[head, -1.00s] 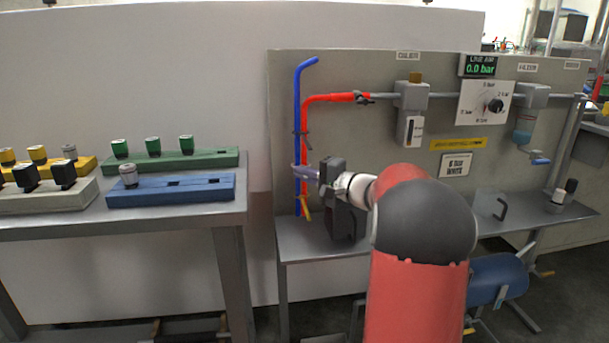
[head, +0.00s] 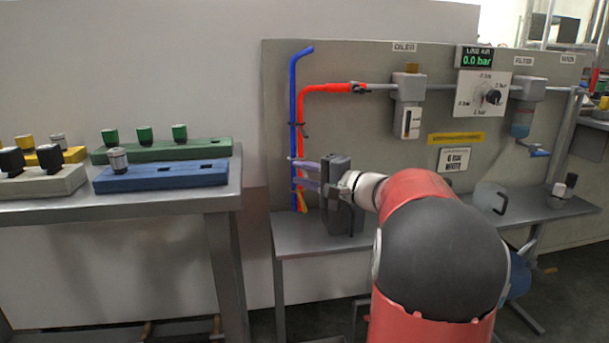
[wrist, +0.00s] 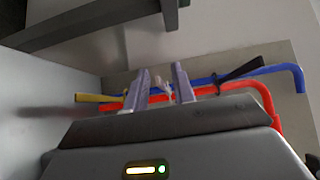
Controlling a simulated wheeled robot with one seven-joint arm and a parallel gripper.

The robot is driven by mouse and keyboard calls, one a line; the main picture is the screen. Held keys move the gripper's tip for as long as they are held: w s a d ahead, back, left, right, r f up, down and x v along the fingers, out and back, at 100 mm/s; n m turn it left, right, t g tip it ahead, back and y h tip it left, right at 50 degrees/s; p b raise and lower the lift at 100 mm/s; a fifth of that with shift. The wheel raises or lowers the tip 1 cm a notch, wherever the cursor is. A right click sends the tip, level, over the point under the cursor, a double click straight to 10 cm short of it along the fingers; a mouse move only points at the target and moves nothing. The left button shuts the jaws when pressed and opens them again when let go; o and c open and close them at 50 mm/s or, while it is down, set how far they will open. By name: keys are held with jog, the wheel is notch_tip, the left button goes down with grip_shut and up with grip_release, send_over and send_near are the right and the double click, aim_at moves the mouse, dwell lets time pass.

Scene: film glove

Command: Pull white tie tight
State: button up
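A blue hose (head: 294,100) and a red hose (head: 302,115) run upright side by side on the panel. The wrist view also shows the blue hose (wrist: 270,70) and red hose (wrist: 232,87). A small pale tie, seemingly the white one (wrist: 166,88), shows at the hoses between my fingers. My gripper (wrist: 160,72) is open, its two purple-grey fingers apart at the hoses. In the head view my gripper (head: 294,174) reaches them from the right, one finger above the other. I cannot tell whether the fingers touch the tie.
A black tie (head: 304,130) holds the hoses higher up; it also shows in the wrist view (wrist: 242,69). A yellow piece (head: 306,203) is at the lower hoses. A grey bench (head: 300,240) lies below. A blue block (head: 170,178) stands on the left table.

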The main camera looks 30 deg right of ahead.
jog(key=shift+s, duration=0.1)
jog(key=v, duration=0.7)
jog(key=shift+s+d, duration=0.2)
jog(key=shift+s, duration=0.1)
jog(key=s+a+f+n+g+p, duration=0.1)
jog(key=s+a+n+g, duration=0.2)
jog(key=a, duration=0.4)
jog(key=s+a+f+n+g+h+p, duration=0.1)
jog(key=s+a+f+g+p, duration=0.2)
jog(key=a, duration=0.4)
jog(key=s+a+n+g, duration=0.2)
jog(key=s+a+g, duration=0.1)
jog(key=s+a, duration=0.25)
jog(key=s+a+f+n+g+h+p, duration=0.1)
jog(key=s+f+n+h+p, duration=0.2)
jog(key=s, duration=0.9)
jog(key=f+n+h, duration=0.1)
jog(key=n+h, duration=0.2)
jog(key=h, duration=0.1)
jog(key=shift+h+p, duration=0.4)
